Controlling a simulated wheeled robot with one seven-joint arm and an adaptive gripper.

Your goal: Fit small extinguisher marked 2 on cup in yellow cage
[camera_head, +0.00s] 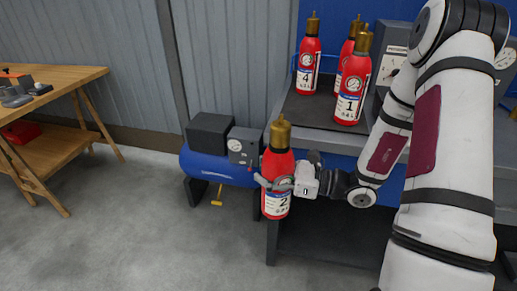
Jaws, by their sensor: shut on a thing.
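The small red extinguisher marked 2 (277,165) is upright, with a brass top and a white and blue label. My gripper (275,184) is shut around its body, just above the number. It is held in front of the bench's left end, off the bench top. Its base is in clear view with nothing seen touching it from below. I cannot make out a yellow cage or its cup in this view.
Extinguishers marked 4 (308,66) and 1 (352,88) and a partly hidden third (346,50) stand on the bench's dark mat (305,110). A blue compressor (205,168) sits behind on the floor. A wooden table (62,78) is at left. Floor between is clear.

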